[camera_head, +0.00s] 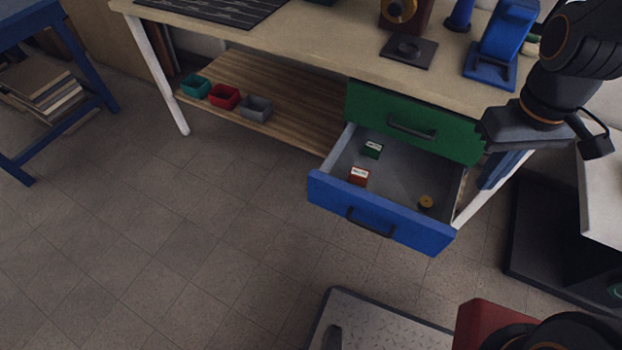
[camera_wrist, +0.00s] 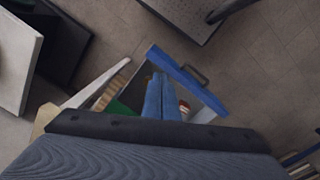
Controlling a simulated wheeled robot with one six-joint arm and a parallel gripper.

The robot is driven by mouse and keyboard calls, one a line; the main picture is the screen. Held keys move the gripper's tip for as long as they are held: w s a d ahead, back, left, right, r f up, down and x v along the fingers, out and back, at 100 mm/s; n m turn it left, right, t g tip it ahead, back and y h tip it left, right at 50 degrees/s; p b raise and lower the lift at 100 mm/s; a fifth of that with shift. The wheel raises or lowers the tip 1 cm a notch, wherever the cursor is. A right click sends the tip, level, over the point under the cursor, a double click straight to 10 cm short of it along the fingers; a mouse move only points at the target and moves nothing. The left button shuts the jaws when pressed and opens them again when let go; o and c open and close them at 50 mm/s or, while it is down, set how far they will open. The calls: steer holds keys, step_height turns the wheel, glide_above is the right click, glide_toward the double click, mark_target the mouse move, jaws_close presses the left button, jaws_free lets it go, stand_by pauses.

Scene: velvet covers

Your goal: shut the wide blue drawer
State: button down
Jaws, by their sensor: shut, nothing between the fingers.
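The wide blue drawer (camera_head: 415,232) is pulled well out from under the workbench, below a closed green drawer (camera_head: 445,130). Its front has a dark bar handle (camera_head: 370,222). I cannot tell any contact.
The bench top (camera_head: 300,35) carries a blue stand (camera_head: 497,45) and a dark plate (camera_head: 409,52). Several small bins, one red (camera_head: 224,96), sit on the lower shelf. A blue table (camera_head: 75,75) stands at left.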

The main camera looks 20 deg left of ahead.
steer(key=w+a+f+n+b, duration=0.1)
steer(key=w+a+f+n, duration=0.1)
steer(key=a+f+n, duration=0.35)
steer(key=n+t+b, duration=0.3)
steer(key=n+b, duration=0.1)
steer(key=n, duration=2)
glide_toward(318, 181)
steer(key=s+r, duration=0.3)
steer(key=s, duration=0.3)
steer(key=shift+w+d+f+b, duration=0.2)
steer(key=shift+w+f+b, duration=0.25)
steer(key=shift+w+f, duration=0.9)
steer(key=shift+w+d+f+b, duration=0.25)
steer(key=shift+w+f+b, duration=0.4)
steer(key=shift+f, duration=1.05)
steer(key=shift+w+d+f+b, duration=0.2)
steer(key=shift+w+f+b, duration=0.05)
steer(key=shift+w+f, duration=1.15)
steer(key=shift+s+f, duration=0.15)
